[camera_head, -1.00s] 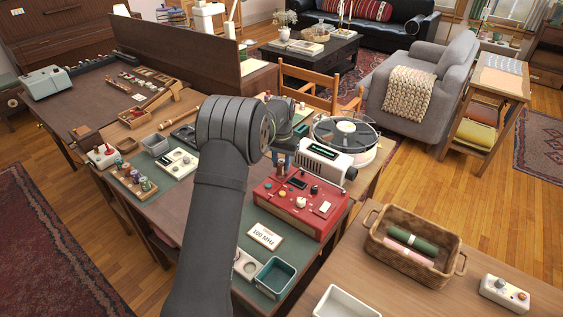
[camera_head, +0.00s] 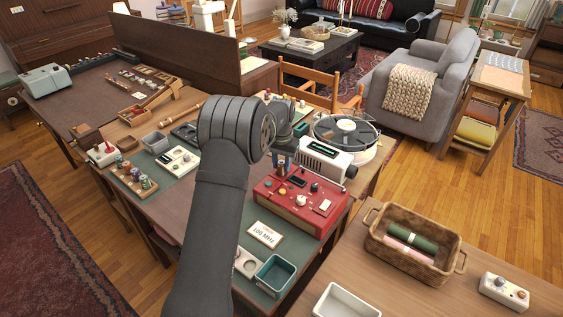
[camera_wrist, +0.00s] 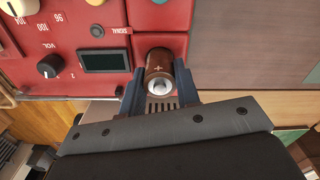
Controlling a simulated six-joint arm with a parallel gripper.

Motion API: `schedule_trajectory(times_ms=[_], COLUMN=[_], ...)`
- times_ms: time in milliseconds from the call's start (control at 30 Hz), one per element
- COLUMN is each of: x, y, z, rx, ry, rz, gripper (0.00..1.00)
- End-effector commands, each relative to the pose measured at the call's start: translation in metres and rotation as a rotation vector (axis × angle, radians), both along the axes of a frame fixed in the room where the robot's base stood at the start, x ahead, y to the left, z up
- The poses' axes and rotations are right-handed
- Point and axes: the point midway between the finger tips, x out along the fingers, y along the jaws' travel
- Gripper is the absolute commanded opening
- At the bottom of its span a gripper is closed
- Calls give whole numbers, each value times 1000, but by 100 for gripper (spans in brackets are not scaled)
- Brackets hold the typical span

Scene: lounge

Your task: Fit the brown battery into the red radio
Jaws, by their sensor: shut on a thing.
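The red radio (camera_head: 296,208) sits on the workbench in the head view, its knobs and dark display facing up. It also fills the top left of the wrist view (camera_wrist: 105,32). My gripper (camera_wrist: 159,86) is shut on the brown battery (camera_wrist: 158,65), with one finger on each side. The battery shows a plus mark and a silver end towards the wrist camera. It is at a red square section of the radio beside the display; how deep it sits cannot be told. In the head view my gripper (camera_head: 281,161) is over the radio's far left part, and the battery is not clear there.
A white device (camera_head: 326,158) and a turntable (camera_head: 345,135) stand close behind the radio. A card reading 100 MHz (camera_head: 265,234) and a teal tray (camera_head: 274,276) lie in front. A wicker basket (camera_head: 385,245) is on the nearer table at right.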

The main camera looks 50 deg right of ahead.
Motion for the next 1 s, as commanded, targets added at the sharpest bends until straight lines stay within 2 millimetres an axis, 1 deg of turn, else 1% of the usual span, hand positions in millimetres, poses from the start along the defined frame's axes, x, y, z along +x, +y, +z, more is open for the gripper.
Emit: schedule_trajectory(times_ms=[167,200,267,300,767,867,1000], x=[0,0,0,0,0,0,0], y=[0,0,0,0,0,0,0], z=[-4,-4,-4,-4,-4,0,11], rx=[0,0,0,0,0,-1,-1], ry=[0,0,0,0,0,0,0], rz=[0,0,0,0,0,0,0], gripper=[4,35,47,55,55,55,55])
